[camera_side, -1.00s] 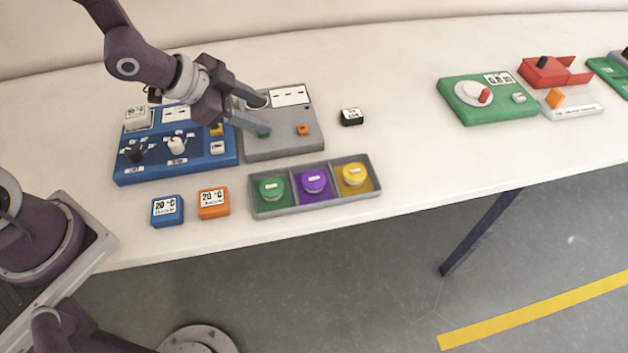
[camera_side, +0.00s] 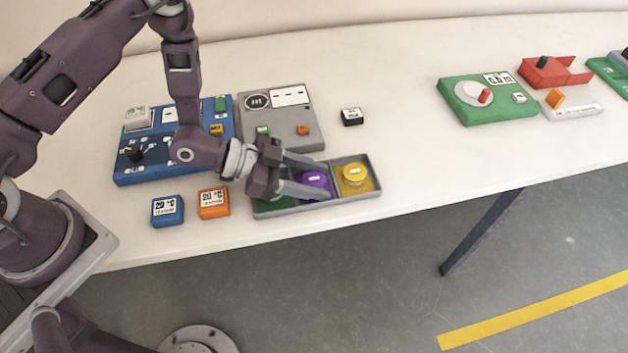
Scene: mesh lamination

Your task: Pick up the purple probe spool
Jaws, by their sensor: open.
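The purple probe spool (camera_side: 314,180) sits in the middle compartment of a grey three-part tray (camera_side: 372,196). My gripper (camera_side: 326,180) reaches over the tray from the left. Its two fingers are open, one on the far side and one on the near side of the purple spool, and overlap its edges in view. I cannot tell whether they touch it. A yellow spool (camera_side: 355,174) lies in the right compartment, just beyond the fingertips. The left, green compartment is mostly hidden under my gripper, and its spool cannot be seen.
Left of the tray are an orange block (camera_side: 213,203) and a blue block (camera_side: 167,211). Behind stand a grey device (camera_side: 284,130) and a blue panel (camera_side: 130,172). A small black block (camera_side: 351,116) lies behind the tray. The table to the tray's right is clear up to a green device (camera_side: 487,99).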

